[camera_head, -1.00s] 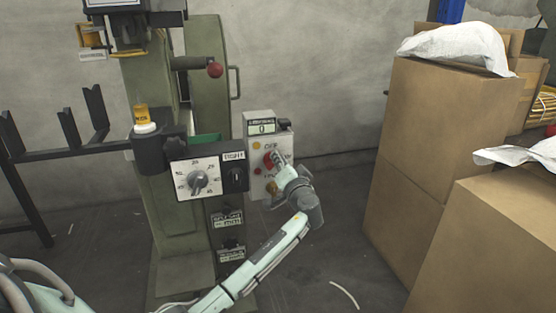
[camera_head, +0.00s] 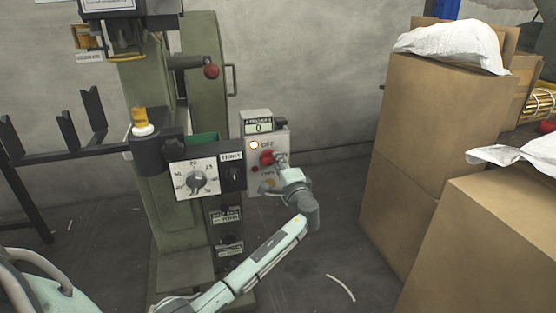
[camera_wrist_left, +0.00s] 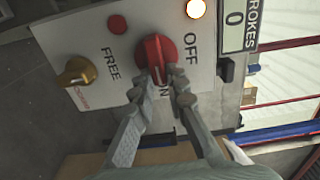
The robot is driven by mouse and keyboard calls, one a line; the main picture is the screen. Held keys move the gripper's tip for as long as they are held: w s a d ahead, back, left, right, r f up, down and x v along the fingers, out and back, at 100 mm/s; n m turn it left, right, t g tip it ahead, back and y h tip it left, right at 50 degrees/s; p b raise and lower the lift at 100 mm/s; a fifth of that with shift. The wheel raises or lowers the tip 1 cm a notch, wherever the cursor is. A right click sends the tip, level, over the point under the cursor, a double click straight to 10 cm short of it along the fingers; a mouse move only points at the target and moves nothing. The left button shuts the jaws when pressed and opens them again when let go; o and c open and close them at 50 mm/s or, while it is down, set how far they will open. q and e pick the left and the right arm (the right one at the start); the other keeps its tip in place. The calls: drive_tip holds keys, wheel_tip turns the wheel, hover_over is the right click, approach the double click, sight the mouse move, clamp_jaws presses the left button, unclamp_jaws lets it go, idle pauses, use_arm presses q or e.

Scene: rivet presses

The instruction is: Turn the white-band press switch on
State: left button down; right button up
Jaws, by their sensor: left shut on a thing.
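A green press (camera_head: 205,100) stands at the left with a control box (camera_head: 265,180) on its right side. The box carries a red rotary switch (camera_head: 266,157), labelled OFF and ON. In the left wrist view the red switch (camera_wrist_left: 155,54) has its narrow grip end toward the ON label, which is partly hidden by my fingers. My left gripper (camera_wrist_left: 168,80) is shut on the switch's grip, one finger on each side. In the head view the left gripper (camera_head: 279,160) reaches the box from the lower right. The lamp (camera_wrist_left: 196,8) near OFF glows bright.
A yellow knob (camera_wrist_left: 76,72) by FREE and a red button (camera_wrist_left: 117,24) are close to the fingers. A STROKES counter (camera_head: 264,127) reads 0. A dial box (camera_head: 196,178) sits left.

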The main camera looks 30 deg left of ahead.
use_arm(q)
drive_tip(key=shift+f+m, duration=0.1)
drive_tip(key=shift+m, duration=0.2)
drive_tip(key=c, duration=1.5)
unclamp_jaws()
drive_tip(key=shift+c, duration=0.2)
drive_tip(key=v, duration=1.2)
